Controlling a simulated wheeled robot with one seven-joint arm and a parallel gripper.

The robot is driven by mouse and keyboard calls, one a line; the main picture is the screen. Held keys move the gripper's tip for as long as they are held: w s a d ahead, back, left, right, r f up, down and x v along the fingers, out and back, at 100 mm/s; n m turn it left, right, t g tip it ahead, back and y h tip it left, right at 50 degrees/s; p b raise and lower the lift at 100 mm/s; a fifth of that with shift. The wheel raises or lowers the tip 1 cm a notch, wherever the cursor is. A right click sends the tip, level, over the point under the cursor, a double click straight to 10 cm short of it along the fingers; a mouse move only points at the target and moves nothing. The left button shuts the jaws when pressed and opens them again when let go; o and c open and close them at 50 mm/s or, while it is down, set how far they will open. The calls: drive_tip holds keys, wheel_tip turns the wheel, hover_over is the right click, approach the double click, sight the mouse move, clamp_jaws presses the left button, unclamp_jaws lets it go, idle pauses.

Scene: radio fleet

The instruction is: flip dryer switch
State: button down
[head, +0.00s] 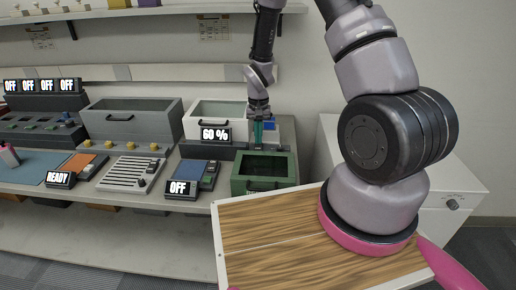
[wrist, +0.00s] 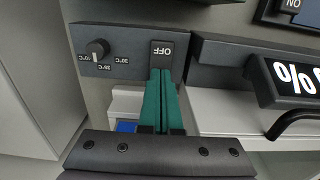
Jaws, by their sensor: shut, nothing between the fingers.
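The switch (wrist: 162,49) is a dark rocker marked OFF, its text upside down in the wrist view. It sits on a dark panel (wrist: 122,41) beside a round dial (wrist: 97,48) with temperature marks, which looks like the dryer's panel. My gripper (wrist: 161,72) has teal fingers pressed together, with nothing between them. Its tips are at the switch's near edge in the wrist view; I cannot tell whether they touch it. In the head view my gripper (head: 257,145) points down at the back of the bench, and the switch cannot be made out.
A display reading 60 % (head: 215,134) stands close left of my gripper, before a white bin (head: 214,112). A green open bin (head: 263,186) stands just in front. A blue piece (wrist: 126,127) is beside the fingers. A grey bin (head: 130,105) is further left.

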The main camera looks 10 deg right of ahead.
drive_tip(key=shift+f, duration=0.1)
drive_tip(key=shift+r, duration=3.5)
drive_tip(key=s+d+r+t+y, duration=0.1)
drive_tip(key=s+d+r+t, duration=0.15)
drive_tip(key=r, duration=0.85)
drive_tip(key=s+d+r+t, duration=0.1)
drive_tip(key=s+r, duration=0.2)
drive_tip(key=r, duration=0.8)
drive_tip(key=s+d+r+t+y, duration=0.1)
drive_tip(key=s+d+r+t, duration=0.1)
drive_tip(key=s+r, duration=1.1)
drive_tip(key=s+t, duration=0.1)
drive_tip(key=s, duration=0.3)
drive_tip(key=shift+d+r+m+t, duration=0.15)
drive_tip(key=shift+r+m+t, duration=0.15)
drive_tip(key=shift+r+t, duration=0.05)
